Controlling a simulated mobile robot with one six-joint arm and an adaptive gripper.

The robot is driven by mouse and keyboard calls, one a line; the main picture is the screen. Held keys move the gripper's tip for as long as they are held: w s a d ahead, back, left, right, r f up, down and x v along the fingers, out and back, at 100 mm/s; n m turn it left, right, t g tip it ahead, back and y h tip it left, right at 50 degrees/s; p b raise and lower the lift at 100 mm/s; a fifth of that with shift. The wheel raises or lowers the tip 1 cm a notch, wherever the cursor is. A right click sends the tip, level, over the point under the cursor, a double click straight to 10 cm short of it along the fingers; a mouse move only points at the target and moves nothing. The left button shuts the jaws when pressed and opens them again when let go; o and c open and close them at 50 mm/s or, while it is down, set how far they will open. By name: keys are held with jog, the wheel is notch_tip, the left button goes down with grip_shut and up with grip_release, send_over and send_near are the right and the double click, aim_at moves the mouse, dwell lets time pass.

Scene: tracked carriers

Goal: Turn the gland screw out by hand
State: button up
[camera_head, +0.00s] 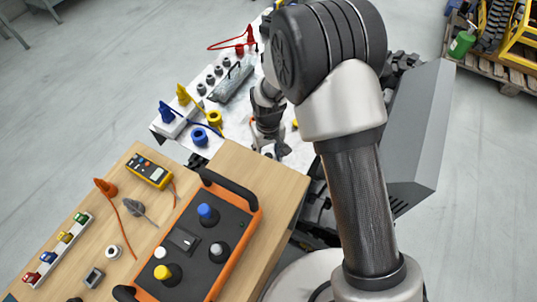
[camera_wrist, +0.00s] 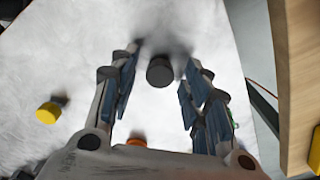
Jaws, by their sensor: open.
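My gripper (camera_wrist: 161,60) is open, with its blue-padded fingers spread wide. In the wrist view a dark grey round piece (camera_wrist: 159,71) shows between the fingertips, with a gap on both sides. It may be the gland screw, but I cannot tell for sure. Neither finger appears to touch it. In the head view my gripper (camera_head: 272,150) is low over the white surface (camera_head: 225,132) beyond the wooden table, and it hides what lies under it.
A yellow cylinder (camera_wrist: 47,113) stands left of my fingers, and an orange piece (camera_wrist: 137,142) shows between them nearer the palm. An orange control box (camera_head: 252,228) sits on the wooden table (camera_head: 140,262).

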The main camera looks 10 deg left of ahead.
jog(key=m, duration=0.9)
jog(key=shift+m, duration=0.4)
jog(key=shift+c, duration=0.4)
jog(key=c, duration=0.8)
jog(key=n, duration=0.3)
jog(key=shift+n, duration=0.3)
jog(key=n, duration=0.4)
jog(key=shift+n, duration=1.2)
